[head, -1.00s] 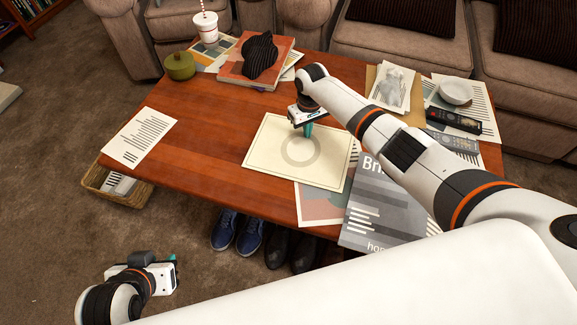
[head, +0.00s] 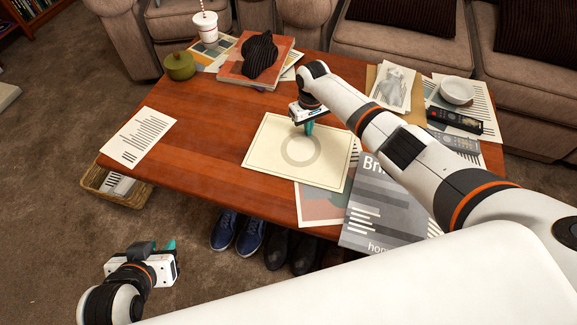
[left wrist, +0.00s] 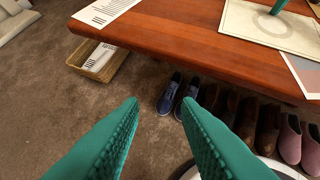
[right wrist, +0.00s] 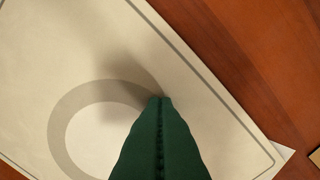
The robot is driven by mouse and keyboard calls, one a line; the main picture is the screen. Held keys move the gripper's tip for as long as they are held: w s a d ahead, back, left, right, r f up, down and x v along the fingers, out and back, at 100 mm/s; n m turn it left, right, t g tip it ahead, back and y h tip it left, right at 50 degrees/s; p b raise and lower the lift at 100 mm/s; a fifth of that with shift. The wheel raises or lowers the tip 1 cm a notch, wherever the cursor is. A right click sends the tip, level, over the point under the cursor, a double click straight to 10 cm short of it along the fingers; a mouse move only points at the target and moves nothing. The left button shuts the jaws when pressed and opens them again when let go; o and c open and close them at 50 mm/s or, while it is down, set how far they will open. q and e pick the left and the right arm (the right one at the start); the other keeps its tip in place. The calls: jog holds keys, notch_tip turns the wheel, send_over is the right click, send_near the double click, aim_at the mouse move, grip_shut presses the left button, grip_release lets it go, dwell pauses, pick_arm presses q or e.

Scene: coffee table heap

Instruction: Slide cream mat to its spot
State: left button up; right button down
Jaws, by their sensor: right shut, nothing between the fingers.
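The cream mat (head: 272,157) lies flat on the wooden coffee table, with a dark border line and a grey ring printed in its middle. It also shows in the right wrist view (right wrist: 60,50). My right gripper (head: 309,130) is shut with nothing between its fingers, pointing down at the mat near the upper right of the ring. In the right wrist view its green fingertips (right wrist: 160,100) are together over the ring's edge; whether they touch the mat I cannot tell. My left gripper (left wrist: 165,105) is open and empty, off the table's front edge above the floor.
A poster (head: 380,215) and a coloured print lie at the mat's front right. A paper sheet (head: 140,137) lies at left. A green pot (head: 179,66), cup (head: 206,27) and book (head: 236,75) stand behind. Bare table (head: 205,125) lies left of the mat.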

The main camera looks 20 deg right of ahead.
jog(key=shift+w+d+b, duration=0.25)
jog(key=shift+w+b, duration=0.05)
jog(key=shift+b, duration=0.05)
jog(key=shift+w+d+b, duration=0.2)
jog(key=shift+b, duration=0.1)
jog(key=shift+w+d+f+b, duration=0.1)
jog(key=shift+w+d+b, duration=0.2)
jog(key=shift+b, duration=0.15)
pick_arm(q)
jog(key=w+d+r+t+h, duration=0.1)
jog(key=w+d+r+t, duration=0.1)
jog(key=w+r+t, duration=0.4)
jog(key=shift+w+d+r+h, duration=0.25)
jog(key=shift+d+r+h, duration=0.1)
jog(key=shift+r+h, duration=0.05)
